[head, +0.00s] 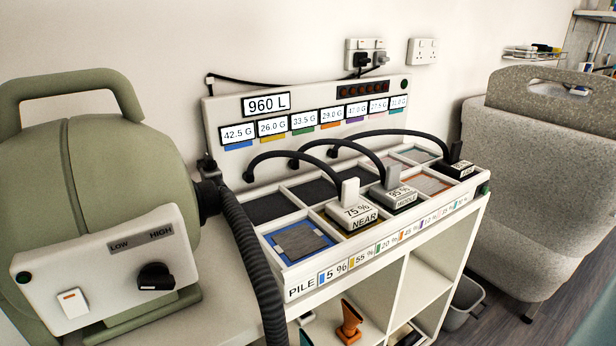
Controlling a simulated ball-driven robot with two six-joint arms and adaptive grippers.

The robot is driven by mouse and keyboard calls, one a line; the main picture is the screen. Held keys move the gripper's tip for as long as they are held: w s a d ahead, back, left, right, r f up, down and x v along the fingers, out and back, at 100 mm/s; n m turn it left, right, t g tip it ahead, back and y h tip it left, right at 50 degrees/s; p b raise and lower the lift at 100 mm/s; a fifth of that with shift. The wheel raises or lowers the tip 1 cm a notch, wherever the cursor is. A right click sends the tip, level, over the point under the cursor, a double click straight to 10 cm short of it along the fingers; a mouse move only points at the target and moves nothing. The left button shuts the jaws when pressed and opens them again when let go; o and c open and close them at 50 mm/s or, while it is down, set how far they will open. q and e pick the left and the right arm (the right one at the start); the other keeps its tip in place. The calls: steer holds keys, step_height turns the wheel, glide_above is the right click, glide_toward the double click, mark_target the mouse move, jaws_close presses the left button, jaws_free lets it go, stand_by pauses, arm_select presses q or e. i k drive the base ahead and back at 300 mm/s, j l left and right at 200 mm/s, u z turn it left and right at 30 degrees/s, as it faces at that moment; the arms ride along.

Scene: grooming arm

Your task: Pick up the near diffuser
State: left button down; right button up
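The near diffuser (352,213) is a white block labelled "75 % NEAR" with an upright grip on top. It sits over a yellow-edged compartment in the front row of the white tray unit (277,235). A black cable arches from the back panel to its grip. A similar block labelled "MIDDLE" (394,195) sits to its right. A third block, with a dark top and an unclear label (457,168), sits at the far right end. Neither of my grippers shows in the head view.
A green machine (95,180) with a knob and ribbed black hose (252,260) stands at the left, its hose hanging before the tray's left end. A grey padded seat (535,190) stands at the right. Shelves below hold an orange object (349,320). A bin (463,303) stands beside them.

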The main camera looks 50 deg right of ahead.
mark_target(349, 213)
steer(key=z, duration=1.8)
steer(key=i+u, duration=0.1)
steer(key=u, duration=0.2)
